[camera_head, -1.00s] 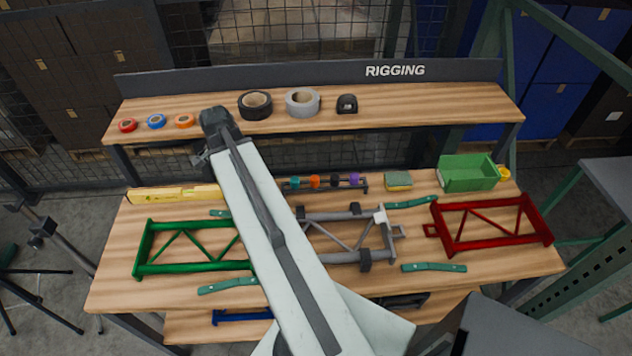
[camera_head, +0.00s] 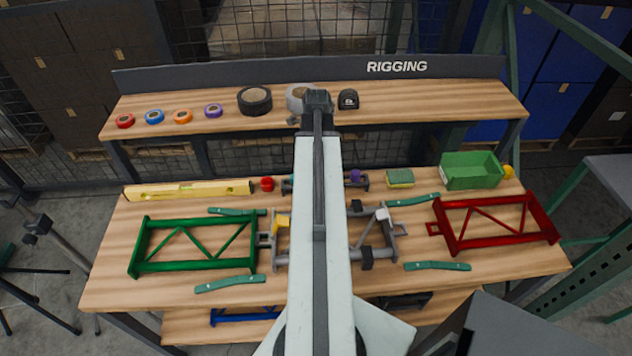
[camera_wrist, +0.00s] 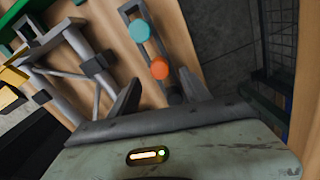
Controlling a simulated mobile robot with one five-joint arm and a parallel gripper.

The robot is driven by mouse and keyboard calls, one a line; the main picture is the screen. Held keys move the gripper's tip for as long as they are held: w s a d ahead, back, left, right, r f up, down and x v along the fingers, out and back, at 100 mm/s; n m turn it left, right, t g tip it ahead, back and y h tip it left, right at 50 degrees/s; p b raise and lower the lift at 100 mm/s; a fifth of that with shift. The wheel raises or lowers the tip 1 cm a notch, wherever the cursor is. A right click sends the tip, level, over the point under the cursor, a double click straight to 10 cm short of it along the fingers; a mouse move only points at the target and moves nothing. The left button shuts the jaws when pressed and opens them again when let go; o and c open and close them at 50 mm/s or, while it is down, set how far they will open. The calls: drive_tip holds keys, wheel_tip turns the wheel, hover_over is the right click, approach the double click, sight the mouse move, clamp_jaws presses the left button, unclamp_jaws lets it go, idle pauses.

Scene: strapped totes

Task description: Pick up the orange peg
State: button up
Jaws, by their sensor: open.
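The orange peg (camera_wrist: 160,68) shows its round top in the wrist view, beside a teal peg (camera_wrist: 139,31) on a narrow grey rack. My gripper (camera_wrist: 160,79) is open and empty. Its two dark fingers lie either side of the orange peg in the picture; I cannot tell how far above it they are. In the head view my arm hides the gripper, the orange peg and the middle of the rack (camera_head: 286,186). A purple peg (camera_head: 355,176) shows to the arm's right.
A grey frame (camera_head: 388,256) lies between a green frame (camera_head: 193,266) and a red frame (camera_head: 497,203). A sponge (camera_head: 400,178) and green bin (camera_head: 470,172) are right. Tape rolls line the shelf above.

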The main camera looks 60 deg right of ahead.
drive_tip(key=f+b, duration=0.5)
drive_tip(key=shift+w+f, duration=0.15)
drive_tip(key=shift+w, duration=0.1)
clamp_jaws()
drive_tip(key=shift+r+p, duration=0.25)
drive_tip(key=shift+p, duration=0.05)
wheel_tip(320, 180, up, 15)
drive_tip(key=p, duration=1.4)
drive_tip(key=shift+p, duration=0.4)
drive_tip(key=shift+f, duration=0.1)
